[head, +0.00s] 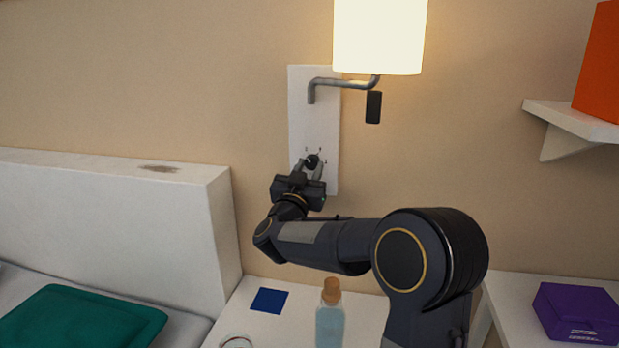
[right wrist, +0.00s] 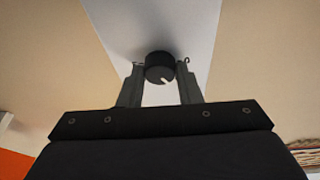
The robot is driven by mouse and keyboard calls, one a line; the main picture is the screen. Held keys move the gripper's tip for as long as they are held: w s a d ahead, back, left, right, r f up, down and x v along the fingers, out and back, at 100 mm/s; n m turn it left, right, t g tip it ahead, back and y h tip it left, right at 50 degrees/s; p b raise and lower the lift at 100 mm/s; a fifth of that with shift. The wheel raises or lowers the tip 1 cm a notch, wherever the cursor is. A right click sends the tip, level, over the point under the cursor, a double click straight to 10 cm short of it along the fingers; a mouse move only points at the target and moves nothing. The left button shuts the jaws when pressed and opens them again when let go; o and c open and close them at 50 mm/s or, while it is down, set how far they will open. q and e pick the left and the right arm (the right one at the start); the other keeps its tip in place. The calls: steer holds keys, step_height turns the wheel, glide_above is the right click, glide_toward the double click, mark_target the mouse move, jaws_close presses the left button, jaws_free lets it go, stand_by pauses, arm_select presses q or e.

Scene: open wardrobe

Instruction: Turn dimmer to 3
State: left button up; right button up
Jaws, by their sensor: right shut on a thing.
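The dimmer knob (head: 312,160) is a small black round dial on the white wall plate (head: 315,115), below the lamp arm. Small scale marks show around it, too small to read surely. In the right wrist view the knob (right wrist: 160,67) carries a light pointer mark toward its lower right side. My right gripper (head: 309,168) is at the knob, its fingers (right wrist: 160,80) on either side and shut on it. The lamp (head: 380,35) above is lit, with a cream shade. My left gripper is not in view.
A black tag-like piece (head: 373,107) hangs under the lamp. A clear bottle with a cork (head: 330,322) and a blue square (head: 269,301) are on the white surface below. A white headboard (head: 110,220) stands left; a wall shelf (head: 575,120) is right.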

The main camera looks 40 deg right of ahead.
steer(key=m+g, duration=0.1)
steer(key=m, duration=0.3)
steer(key=shift+w+a+h+b, duration=0.1)
steer(key=shift+h+b, duration=0.2)
steer(key=shift+b, duration=0.1)
steer(key=m+g, duration=0.1)
steer(key=m, duration=0.2)
steer(key=shift+r+g, duration=0.1)
steer(key=shift+g, duration=0.2)
steer(key=m+g, duration=0.1)
steer(key=m, duration=0.2)
steer(key=m+g, duration=0.1)
steer(key=m, duration=0.2)
steer(key=shift+w+r+m+b, duration=0.1)
steer(key=shift+r+m+b, duration=0.1)
steer(key=shift+m+b, duration=0.1)
steer(key=m+y, duration=0.1)
steer(key=m, duration=0.2)
steer(key=m+g+y, duration=0.1)
steer(key=m, duration=0.2)
steer(key=shift+r, duration=0.2)
steer(key=m+y, duration=0.1)
steer(key=m, duration=0.2)
steer(key=shift+r, duration=0.1)
steer(key=shift+m+y, duration=0.6)
steer(key=shift+m, duration=0.8)
